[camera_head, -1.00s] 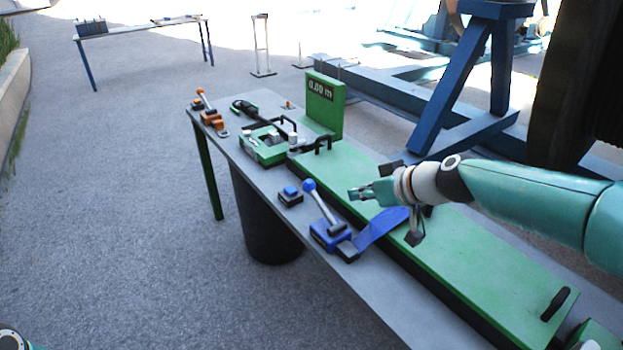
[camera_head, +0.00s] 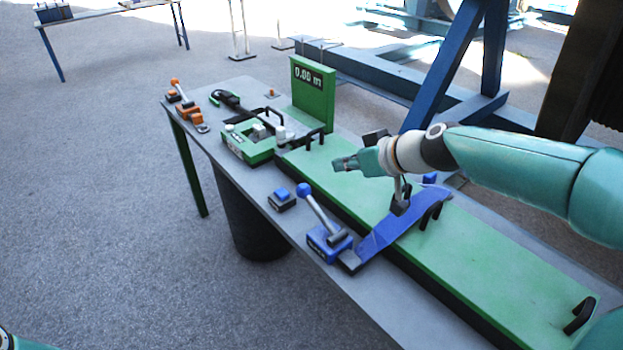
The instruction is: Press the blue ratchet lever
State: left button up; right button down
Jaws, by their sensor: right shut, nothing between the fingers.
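The blue ratchet lever stands upright and tilted on a blue base (camera_head: 326,243) near the table's front edge. It has a grey shaft and a blue ball knob (camera_head: 303,190). A flat blue strap (camera_head: 400,222) runs from the base to the right across the green bed. My right gripper (camera_head: 345,163) is shut and empty above the green bed. It is up and to the right of the knob in the picture, apart from it. Only a sliver of teal shows in the bottom left corner; my left gripper is not visible.
A blue button box (camera_head: 282,200) sits just left of the lever. A green clamp unit (camera_head: 247,144), an orange lever (camera_head: 185,101) and a green display (camera_head: 313,92) reading 0.00 m stand farther back. The green bed (camera_head: 500,247) fills the table's right side. Blue frame legs rise behind.

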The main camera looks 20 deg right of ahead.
jog(key=p, duration=0.1)
send_over(319, 212)
jog(key=w, duration=0.3)
notch_tip(319, 212, down, 6)
jog(key=shift+w+a+f+b, duration=0.1)
jog(key=shift+w+f+b, duration=0.2)
jog(key=shift+f, duration=0.3)
jog(key=shift+w+a+f+b, duration=0.15)
jog(key=shift+f+b, duration=0.1)
jog(key=shift+f, duration=0.35)
jog(key=shift+w+f, duration=0.1)
jog(key=shift+f, duration=0.6)
